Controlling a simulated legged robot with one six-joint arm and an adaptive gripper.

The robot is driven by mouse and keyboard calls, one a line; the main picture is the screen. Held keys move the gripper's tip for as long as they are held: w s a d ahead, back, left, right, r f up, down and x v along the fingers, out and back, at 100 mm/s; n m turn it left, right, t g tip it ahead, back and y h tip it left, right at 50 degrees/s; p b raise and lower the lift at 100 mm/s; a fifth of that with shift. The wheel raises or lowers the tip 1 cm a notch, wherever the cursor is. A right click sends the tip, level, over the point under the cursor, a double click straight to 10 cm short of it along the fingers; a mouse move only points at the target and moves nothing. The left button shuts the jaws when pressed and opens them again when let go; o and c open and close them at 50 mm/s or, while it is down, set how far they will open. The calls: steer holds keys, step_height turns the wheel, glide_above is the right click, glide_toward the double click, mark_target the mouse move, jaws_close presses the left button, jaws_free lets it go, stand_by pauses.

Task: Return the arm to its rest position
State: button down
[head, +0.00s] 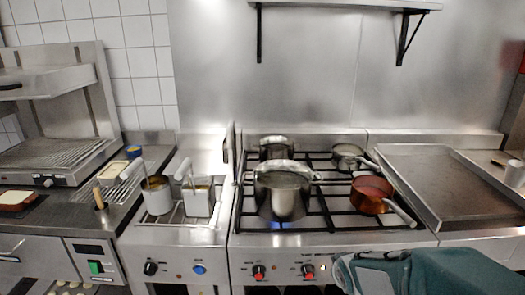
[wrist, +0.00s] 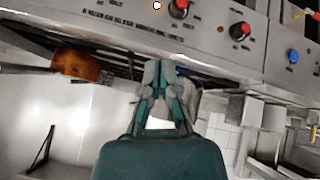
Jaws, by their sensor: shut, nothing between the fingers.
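My gripper (wrist: 163,72) shows in the wrist view, with grey-teal fingers drawn together and nothing between them. It is in front of the stove's control panel (wrist: 140,22), which appears upside down there. In the head view, part of my teal arm (head: 425,272) is at the bottom right, in front of the stove's front edge. The fingertips cannot be made out in the head view.
The stove holds a large steel pot (head: 283,190), a copper pan (head: 371,194) with its handle toward the front right, and a smaller pan (head: 349,157). Fryer baskets (head: 197,200) stand left. A flat griddle (head: 440,185) is right. A wall shelf (head: 345,4) hangs above.

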steer(key=s+a+r+m+g, duration=0.1)
steer(key=s+r, duration=0.5)
steer(key=s, duration=0.4)
steer(key=s+a+r+m+g, duration=0.1)
steer(key=s+r, duration=0.4)
steer(key=s, duration=0.5)
steer(key=shift+s+a+r+m+y, duration=0.35)
steer(key=shift+a+m, duration=0.25)
steer(key=shift+m, duration=0.2)
steer(key=shift+w, duration=0.1)
